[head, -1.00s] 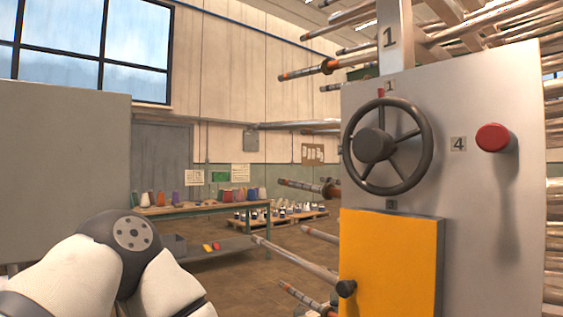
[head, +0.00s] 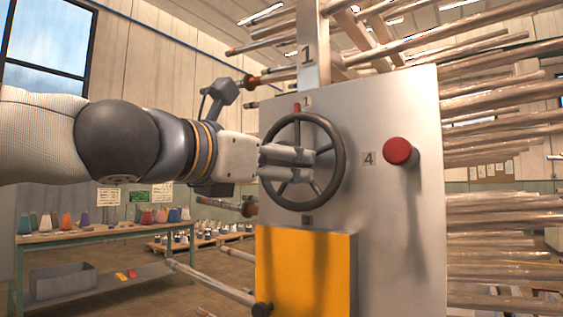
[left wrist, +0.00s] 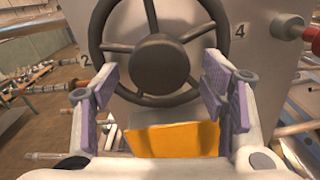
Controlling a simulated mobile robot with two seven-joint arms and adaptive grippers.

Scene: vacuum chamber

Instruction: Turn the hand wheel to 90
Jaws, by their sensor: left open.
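The dark hand wheel (head: 339,160) with its spokes and hub is mounted on a grey metal panel (head: 400,230) in the head view. A red marker (head: 297,107) sits above its rim. In the left wrist view the wheel (left wrist: 160,63) fills the upper middle, between my fingers. My left gripper (head: 308,156) reaches in from the left in front of the wheel and hides its hub. In the left wrist view the left gripper (left wrist: 163,95) is open, its purple-padded fingers spread on either side of the wheel's lower part. Contact with the rim cannot be told. My right gripper is not in view.
A red button (head: 400,151) sticks out right of the wheel, beside a 4 label (head: 369,159). A yellow box (head: 300,275) projects below the wheel. Copper-coloured rods (head: 490,210) lie behind the panel. A bench (head: 100,240) with coloured cones stands at the left.

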